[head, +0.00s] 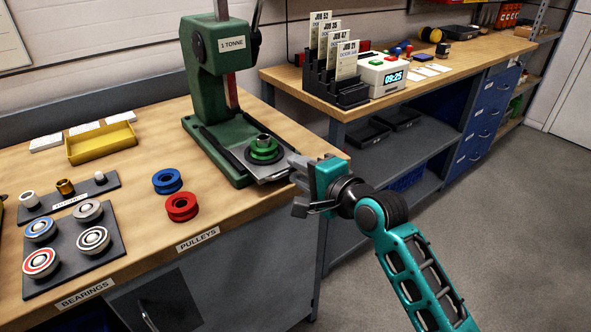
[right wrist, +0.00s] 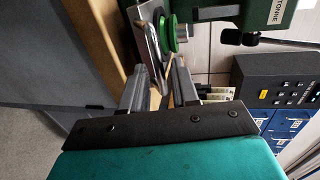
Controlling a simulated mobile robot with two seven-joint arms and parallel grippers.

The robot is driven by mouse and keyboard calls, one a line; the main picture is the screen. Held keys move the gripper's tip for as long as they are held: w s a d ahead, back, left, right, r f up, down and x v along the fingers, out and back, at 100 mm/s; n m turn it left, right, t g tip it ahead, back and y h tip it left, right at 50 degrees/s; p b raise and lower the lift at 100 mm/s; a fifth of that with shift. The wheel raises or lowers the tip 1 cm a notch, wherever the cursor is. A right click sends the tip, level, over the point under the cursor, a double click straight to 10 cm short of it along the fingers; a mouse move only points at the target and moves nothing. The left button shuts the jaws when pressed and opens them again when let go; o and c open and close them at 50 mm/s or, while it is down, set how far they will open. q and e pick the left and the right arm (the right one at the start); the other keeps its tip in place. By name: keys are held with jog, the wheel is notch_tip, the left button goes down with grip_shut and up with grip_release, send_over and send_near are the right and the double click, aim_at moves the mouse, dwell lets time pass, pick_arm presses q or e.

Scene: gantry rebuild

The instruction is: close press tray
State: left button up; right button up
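The green press (head: 215,85) labelled "1 TONNE" stands on the wooden bench. Its grey metal tray (head: 273,177) sticks out at the front, toward my right gripper. A green pulley (head: 264,152) with a metal piece in its centre sits on the tray; it also shows in the right wrist view (right wrist: 170,33). My right gripper (head: 299,185) is at the tray's outer edge with its fingers apart. In the right wrist view, the tray's metal handle (right wrist: 151,47) is by the fingertips of the gripper (right wrist: 160,80); contact cannot be told. My left gripper is out of view.
Blue (head: 167,181) and red (head: 182,207) pulleys lie on the bench left of the press. A bearing board (head: 75,262) and yellow bin (head: 101,143) are farther left. A second bench (head: 428,80) with a card rack (head: 335,80) and clock stands behind. The floor at right is clear.

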jog(key=shift+x, duration=0.95)
grip_shut()
